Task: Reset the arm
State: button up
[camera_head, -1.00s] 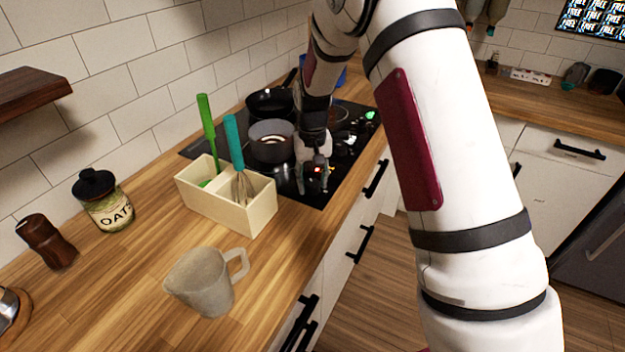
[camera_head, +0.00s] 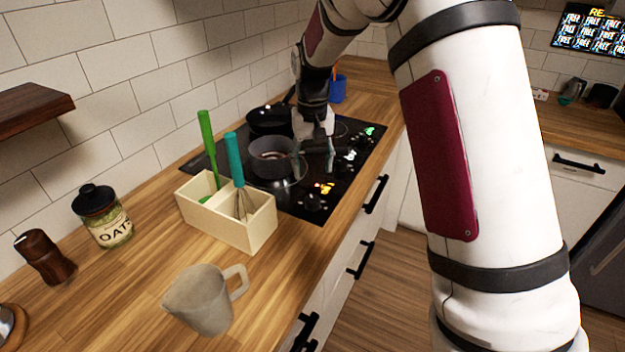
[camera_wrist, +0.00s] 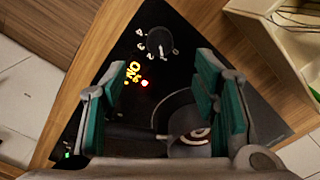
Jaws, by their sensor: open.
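My gripper (camera_head: 318,160) is over the black cooktop (camera_head: 290,205), pointing down near the grey pot. The grey pot (camera_head: 272,157) stands on the cooktop just left of my gripper in the head view. The pot (camera_wrist: 190,125) also shows between and beyond the fingers in the wrist view, partly hidden by the right finger. A control knob (camera_wrist: 159,40) with lit orange marks is near the cooktop's edge.
A cream utensil box (camera_head: 225,222) with a green-handled tool and a teal whisk stands before the cooktop. A black pan (camera_head: 270,120) is behind the pot. A beige jug (camera_head: 205,298), an oats jar (camera_head: 102,215) and a brown mill (camera_head: 45,257) stand on the wooden counter.

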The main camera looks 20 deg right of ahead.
jog(key=shift+r, duration=0.9)
jog(key=s+r+t, duration=0.2)
jog(key=s+r, duration=1.2)
jog(key=s, duration=0.1)
jog(key=s+n+t, duration=0.1)
jog(key=s+t, duration=0.2)
jog(key=s, duration=1.4)
jog(key=shift+s+d, duration=0.2)
jog(key=shift+s, duration=0.15)
